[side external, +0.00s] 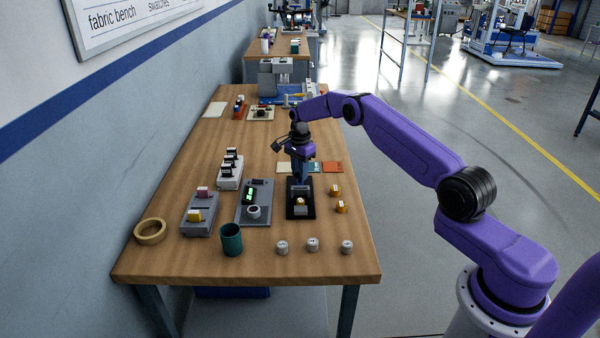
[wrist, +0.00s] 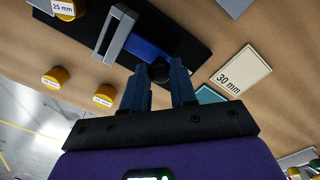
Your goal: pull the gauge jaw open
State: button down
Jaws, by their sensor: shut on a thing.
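The gauge (side external: 300,213) is a black base near the middle of the bench. In the wrist view its dark base (wrist: 185,30) carries a grey frame-like jaw (wrist: 112,40) and a blue slide (wrist: 146,51) ending in a round black knob (wrist: 158,68). My gripper (wrist: 160,78) has its two blue fingers shut on this knob, one on each side. In the side view my gripper (side external: 300,180) reaches down over the back of the gauge. A yellow piece marked 25 mm (wrist: 65,8) sits at the far end of the gauge, apart from the grey jaw.
Two yellow pieces (side external: 335,190) (side external: 341,207) stand right of the gauge. Several silver pieces (side external: 312,244) stand in front. A grey device with green display (side external: 254,205) is close on the left. Coloured cards (side external: 332,167) lie behind.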

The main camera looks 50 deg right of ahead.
jog(key=shift+w+d, duration=0.15)
jog(key=shift+d, duration=0.1)
jog(key=c, duration=0.9)
grip_release()
notch_tip(320, 180, up, 18)
jog(key=shift+f, duration=0.25)
jog(key=shift+a, duration=0.1)
